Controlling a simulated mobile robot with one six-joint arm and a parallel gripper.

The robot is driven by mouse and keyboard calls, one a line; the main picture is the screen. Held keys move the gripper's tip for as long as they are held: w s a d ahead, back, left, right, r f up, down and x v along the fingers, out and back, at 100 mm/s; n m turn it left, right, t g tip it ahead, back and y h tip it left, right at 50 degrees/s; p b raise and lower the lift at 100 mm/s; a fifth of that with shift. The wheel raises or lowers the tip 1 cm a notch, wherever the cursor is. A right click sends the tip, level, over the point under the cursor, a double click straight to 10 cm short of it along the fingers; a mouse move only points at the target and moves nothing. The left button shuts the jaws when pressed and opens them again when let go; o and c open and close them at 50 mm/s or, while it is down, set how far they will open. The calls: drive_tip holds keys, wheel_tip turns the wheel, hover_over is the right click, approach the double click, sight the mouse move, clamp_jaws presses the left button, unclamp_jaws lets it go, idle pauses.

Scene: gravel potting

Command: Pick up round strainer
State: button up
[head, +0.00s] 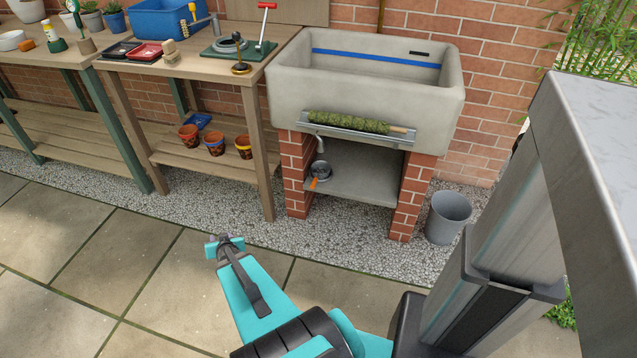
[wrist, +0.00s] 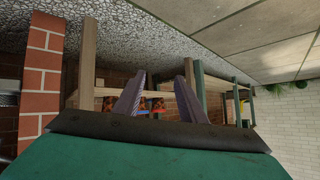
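A small round grey strainer (head: 321,170) with an orange handle sits on the grey shelf (head: 350,186) under the stone sink, near the left brick pillar. My gripper (head: 224,245) is low over the paving in the head view, in front of the wooden bench and left of the sink, well apart from the strainer. In the wrist view my gripper (wrist: 160,80) has its two fingers spread, with nothing between them nearby. I cannot make out the strainer in the wrist view.
Brick pillars (head: 297,175) flank the shelf, with the sink (head: 365,90) above. A moss pole (head: 347,122) lies on the sink's front ledge. A grey bucket (head: 448,217) stands right. Several terracotta pots (head: 214,143) stand on the bench's lower shelf. The paving (head: 120,260) is clear.

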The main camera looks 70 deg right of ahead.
drive_tip(key=s+d+m+g+h+b, duration=0.1)
drive_tip(key=s+d+m+h+b, duration=0.2)
drive_tip(key=d, duration=0.4)
drive_tip(key=s+d+m+g+h+b, duration=0.1)
drive_tip(key=s+d+h+b, duration=0.25)
drive_tip(key=s+d, duration=0.35)
drive_tip(key=s+d+m+g+h+b, duration=0.4)
drive_tip(key=s+d, duration=0.6)
drive_tip(key=s, duration=0.3)
drive_tip(key=m+g+b, duration=0.1)
drive_tip(key=b, duration=0.1)
drive_tip(key=shift+s+d+r+g+b, duration=0.3)
drive_tip(key=shift+s+d+r+b, duration=0.1)
drive_tip(key=d+b, duration=0.2)
drive_tip(key=d, duration=0.6)
drive_tip(key=shift+w+d, duration=0.2)
drive_tip(key=shift+d, duration=0.1)
